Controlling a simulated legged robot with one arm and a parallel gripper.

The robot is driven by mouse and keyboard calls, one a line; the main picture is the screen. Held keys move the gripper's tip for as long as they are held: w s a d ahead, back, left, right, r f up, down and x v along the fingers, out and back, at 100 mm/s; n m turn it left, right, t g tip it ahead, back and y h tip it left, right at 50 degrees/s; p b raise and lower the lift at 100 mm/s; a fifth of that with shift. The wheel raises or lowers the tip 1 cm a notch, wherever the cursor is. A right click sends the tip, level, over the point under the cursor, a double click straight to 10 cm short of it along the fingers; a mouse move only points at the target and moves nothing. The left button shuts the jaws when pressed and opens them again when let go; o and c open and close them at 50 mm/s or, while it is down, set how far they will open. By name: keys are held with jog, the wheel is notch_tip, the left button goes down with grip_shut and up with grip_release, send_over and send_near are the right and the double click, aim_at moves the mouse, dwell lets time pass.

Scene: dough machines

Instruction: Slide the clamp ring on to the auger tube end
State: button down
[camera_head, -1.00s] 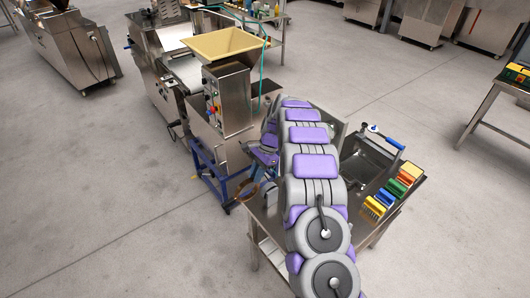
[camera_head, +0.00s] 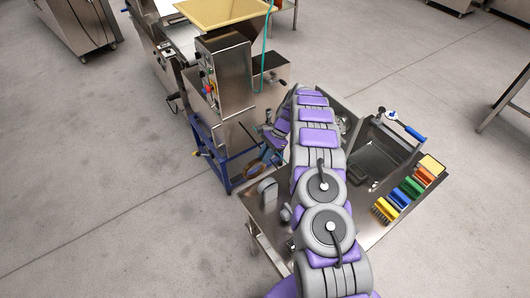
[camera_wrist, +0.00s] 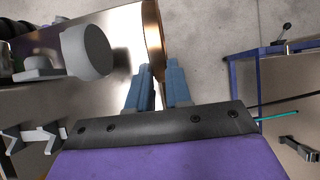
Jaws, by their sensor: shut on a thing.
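The clamp ring is a thin copper-brown ring (camera_wrist: 152,38). It shows nearly edge-on at the top of the wrist view, with its near edge between the two blue-grey fingers of my gripper (camera_wrist: 157,82), which is shut on it. My gripper (camera_head: 266,162) is small there and partly hidden by my arm. The auger tube end cannot be made out in either view; the hopper machine (camera_head: 222,85) stands behind the ring.
A steel table (camera_head: 350,215) lies under my arm. It carries a grey rounded fitting (camera_head: 267,190), a sink-like basin (camera_head: 375,155) with a blue-handled tool (camera_head: 402,124), and several coloured scrapers (camera_head: 412,187). A blue frame (camera_head: 215,160) stands beyond the table.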

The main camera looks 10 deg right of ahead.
jog(key=shift+d, duration=0.15)
jog(key=shift+a, duration=0.65)
jog(key=shift+s+r, duration=0.15)
jog(key=shift+s, duration=0.2)
jog(key=s+d, duration=0.3)
jog(key=s, duration=0.2)
jog(key=shift+p, duration=0.45)
jog(key=shift+s, duration=0.1)
jog(key=shift+a, duration=0.25)
